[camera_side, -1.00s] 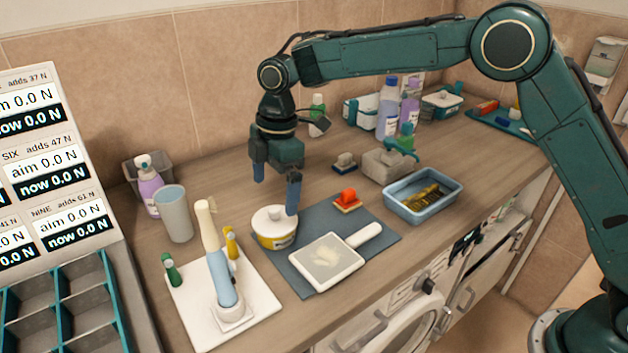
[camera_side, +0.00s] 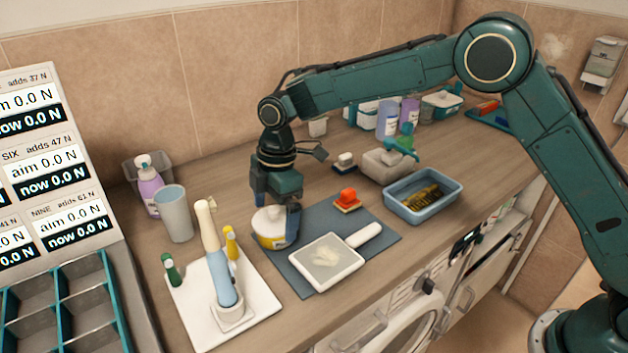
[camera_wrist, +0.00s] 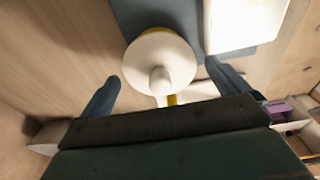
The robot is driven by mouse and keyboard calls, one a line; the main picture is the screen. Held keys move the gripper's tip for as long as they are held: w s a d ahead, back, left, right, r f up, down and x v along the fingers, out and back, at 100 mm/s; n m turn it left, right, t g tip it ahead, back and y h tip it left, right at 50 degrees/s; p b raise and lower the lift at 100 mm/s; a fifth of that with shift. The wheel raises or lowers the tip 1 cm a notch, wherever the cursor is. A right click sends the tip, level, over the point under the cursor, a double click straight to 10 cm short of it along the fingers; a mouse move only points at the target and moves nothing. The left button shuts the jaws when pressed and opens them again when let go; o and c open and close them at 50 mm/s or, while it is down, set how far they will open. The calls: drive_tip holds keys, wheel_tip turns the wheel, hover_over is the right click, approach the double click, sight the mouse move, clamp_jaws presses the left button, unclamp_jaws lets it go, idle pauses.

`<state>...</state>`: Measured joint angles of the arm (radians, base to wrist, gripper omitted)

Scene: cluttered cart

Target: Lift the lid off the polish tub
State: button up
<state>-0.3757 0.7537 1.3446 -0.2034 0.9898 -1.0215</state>
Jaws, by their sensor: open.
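The polish tub (camera_side: 271,241) is a low round tub with a yellow and white side, standing at the left end of the grey-blue mat. Its white lid (camera_side: 269,220) is on it; in the wrist view the lid (camera_wrist: 152,56) shows as a white disc with a round knob (camera_wrist: 160,79). My gripper (camera_side: 276,219) is low over the tub, with one finger on each side of it in the side view. In the wrist view the two fingers (camera_wrist: 163,86) stand wide apart with the knob between them. The gripper is open and holds nothing. Its body partly hides the lid.
A white-framed pad with a handle (camera_side: 326,262) lies on the mat (camera_side: 297,280) to the right. A white board (camera_side: 203,325) with a blue-handled brush (camera_side: 221,277) and small bottles is close at left. A grey cup (camera_side: 175,214) stands behind it. A blue tray (camera_side: 424,212) is farther right.

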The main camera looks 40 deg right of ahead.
sight(274, 209)
idle(0.4)
drive_tip(key=c, duration=0.9)
drive_tip(key=shift+r, duration=5.05)
